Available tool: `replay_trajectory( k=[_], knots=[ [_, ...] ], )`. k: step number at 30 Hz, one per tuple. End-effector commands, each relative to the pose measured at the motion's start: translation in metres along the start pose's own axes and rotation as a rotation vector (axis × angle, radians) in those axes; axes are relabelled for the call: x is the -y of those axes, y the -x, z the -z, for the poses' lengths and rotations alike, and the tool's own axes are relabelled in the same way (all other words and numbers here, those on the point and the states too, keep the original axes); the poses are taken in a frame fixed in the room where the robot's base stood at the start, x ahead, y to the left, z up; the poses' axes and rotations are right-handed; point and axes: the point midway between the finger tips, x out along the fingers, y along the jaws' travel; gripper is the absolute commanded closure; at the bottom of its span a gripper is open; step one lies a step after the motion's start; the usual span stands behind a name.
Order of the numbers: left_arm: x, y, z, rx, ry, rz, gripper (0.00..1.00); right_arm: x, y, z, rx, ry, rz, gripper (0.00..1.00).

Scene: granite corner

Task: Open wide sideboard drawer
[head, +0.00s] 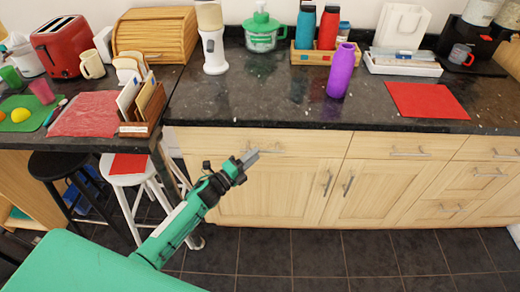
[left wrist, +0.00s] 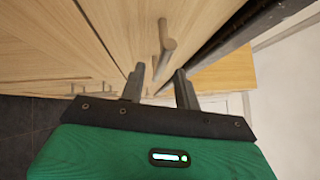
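The wide sideboard drawer (head: 310,142) is a pale wood front just under the dark countertop, left of the narrower drawers, and looks shut. Its metal bar handle (head: 272,152) is partly hidden by my left gripper (head: 252,156), which is at the drawer front. In the left wrist view, my left gripper (left wrist: 160,72) has its two fingers apart, with the handle (left wrist: 165,40) running between and beyond the fingertips. I cannot tell whether the fingers touch it. My right gripper is not in view.
Cupboard doors (head: 345,190) with upright handles are below the drawer. A white stool (head: 135,175) and a black stool (head: 60,170) stand at the left. A purple bottle (head: 342,70) stands on the counter (head: 270,100) above. The tiled floor (head: 330,255) in front is clear.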

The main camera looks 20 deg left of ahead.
Motion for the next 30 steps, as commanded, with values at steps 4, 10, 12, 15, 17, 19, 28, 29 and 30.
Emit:
replay_trajectory(
  k=[4,10,12,15,17,19,28,29,30],
  knots=[
    [0.001,-0.021,0.0,0.0,0.001,0.001,0.68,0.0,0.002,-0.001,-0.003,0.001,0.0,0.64],
    [0.0,-0.034,0.0,0.0,0.0,-0.001,0.68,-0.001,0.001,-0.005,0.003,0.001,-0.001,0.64],
    [0.0,-0.036,0.0,0.0,0.0,-0.001,0.68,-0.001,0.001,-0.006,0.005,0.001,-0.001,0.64],
    [0.0,-0.036,0.0,0.0,0.0,-0.001,0.68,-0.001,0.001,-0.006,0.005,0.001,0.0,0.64],
    [0.0,-0.036,0.0,0.0,0.001,-0.001,0.68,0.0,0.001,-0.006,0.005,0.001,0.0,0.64],
    [0.0,-0.036,0.0,0.0,0.001,-0.001,0.68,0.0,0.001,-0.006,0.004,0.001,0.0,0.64],
    [0.0,-0.035,0.0,0.0,0.001,-0.001,1.0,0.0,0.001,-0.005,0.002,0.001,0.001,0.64],
    [0.0,-0.035,0.0,0.0,0.001,-0.001,1.0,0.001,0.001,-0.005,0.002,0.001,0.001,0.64],
    [0.0,-0.035,0.0,0.0,0.001,-0.001,1.0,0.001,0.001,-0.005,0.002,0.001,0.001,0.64]
  ],
)
